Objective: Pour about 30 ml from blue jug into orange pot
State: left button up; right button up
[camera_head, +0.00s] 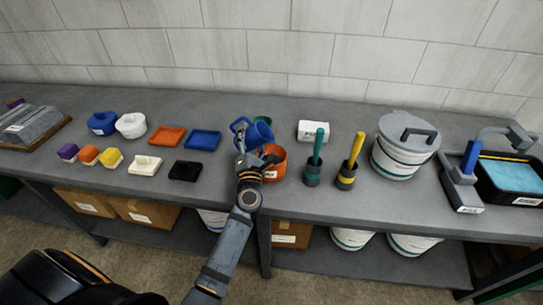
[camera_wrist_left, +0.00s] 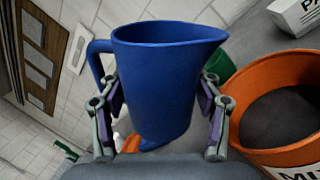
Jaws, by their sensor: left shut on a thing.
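The blue jug (camera_head: 260,132) is held above the bench, just behind and left of the orange pot (camera_head: 275,162). My left gripper (camera_head: 247,150) is shut on the jug. In the left wrist view, the gripper's fingers press on both sides of the blue jug (camera_wrist_left: 158,75). Its handle is on the left and its spout points right, toward the pot's side. The orange pot (camera_wrist_left: 262,78) shows a dark inside and a white label; I cannot tell its fill. No stream is visible, and the jug's contents are hidden. My right gripper is not in view.
A green container (camera_head: 263,119) is partly hidden behind the jug. A blue tray (camera_head: 203,139) lies to the left. A white labelled block (camera_head: 313,131), a teal-handled tool holder (camera_head: 313,172) and a lidded bucket (camera_head: 400,155) stand to the right.

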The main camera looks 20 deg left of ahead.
pick_arm(q)
jog(key=shift+r+m, duration=0.45)
jog(key=shift+m, duration=0.15)
jog(key=shift+d+f+m, duration=0.1)
jog(key=shift+f+m, duration=0.1)
jog(key=shift+m, duration=0.1)
jog(key=shift+t, duration=0.3)
jog(key=shift+d+f+m+h+b, duration=0.1)
jog(key=shift+m+h+b, duration=0.35)
jog(key=shift+m, duration=0.25)
jog(key=shift+d+r+m+t+h+p, duration=0.15)
jog(key=shift+r+m+t+h+p, duration=0.25)
jog(key=shift+m, duration=0.7)
jog(key=shift+s+a+r, duration=0.1)
jog(key=shift+a+r, duration=0.1)
jog(key=shift+a, duration=0.4)
jog(key=shift+a+m, duration=0.25)
jog(key=shift+m, duration=0.05)
jog(key=shift+s+a, duration=0.1)
jog(key=shift+a, duration=0.15)
jog(key=shift+a, duration=0.2)
